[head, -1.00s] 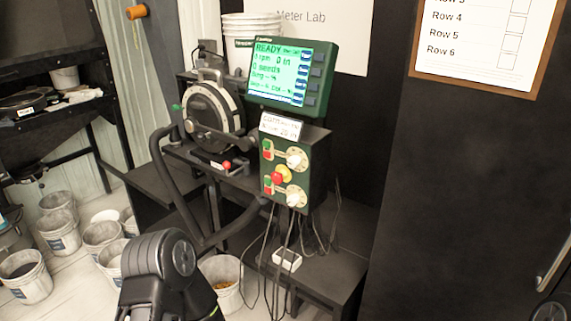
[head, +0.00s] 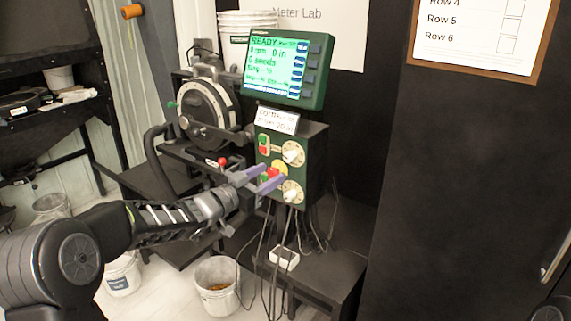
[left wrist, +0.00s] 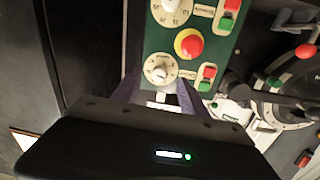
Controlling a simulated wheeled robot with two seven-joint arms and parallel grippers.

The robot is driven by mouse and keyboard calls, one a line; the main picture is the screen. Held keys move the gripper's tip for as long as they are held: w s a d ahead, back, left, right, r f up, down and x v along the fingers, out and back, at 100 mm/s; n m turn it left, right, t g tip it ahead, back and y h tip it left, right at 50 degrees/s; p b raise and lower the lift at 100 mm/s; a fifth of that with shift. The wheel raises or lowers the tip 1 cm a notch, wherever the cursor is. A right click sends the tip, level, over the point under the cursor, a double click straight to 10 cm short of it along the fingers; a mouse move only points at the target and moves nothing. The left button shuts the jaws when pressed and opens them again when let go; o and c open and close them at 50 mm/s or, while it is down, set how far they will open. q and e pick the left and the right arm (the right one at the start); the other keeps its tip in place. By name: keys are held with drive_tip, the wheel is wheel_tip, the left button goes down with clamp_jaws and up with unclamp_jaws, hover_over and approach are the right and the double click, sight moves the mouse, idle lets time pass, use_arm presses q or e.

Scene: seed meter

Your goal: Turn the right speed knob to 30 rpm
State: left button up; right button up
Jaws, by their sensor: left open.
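The green control panel (head: 262,198) carries two cream dial knobs, an upper one (head: 293,153) and a lower one (head: 291,191). I cannot read which is labelled right. My left gripper (head: 274,177) is open and empty in front of the panel, its purple-grey fingers pointing at it. In the left wrist view, where the panel appears upside down, the fingers reach to either side of the knob (left wrist: 160,70) that matches the upper one; contact is not visible. The display (head: 282,68) shows READY and what looks like 0 rpm. My right gripper is out of view.
A red stop button (head: 272,173) on a yellow base sits between the knobs, with red and green push buttons beside them. The seed meter wheel (head: 207,115) stands left of the panel. Cables hang below the box, and a bucket (head: 218,287) stands on the floor.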

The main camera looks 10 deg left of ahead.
sight(286, 159)
use_arm(q)
drive_tip(key=shift+a+r, duration=0.2)
drive_tip(key=shift+r, duration=0.6)
drive_tip(key=p+x, duration=0.1)
drive_tip(key=x, duration=0.7)
drive_tip(key=shift+c, duration=0.3)
clamp_jaws()
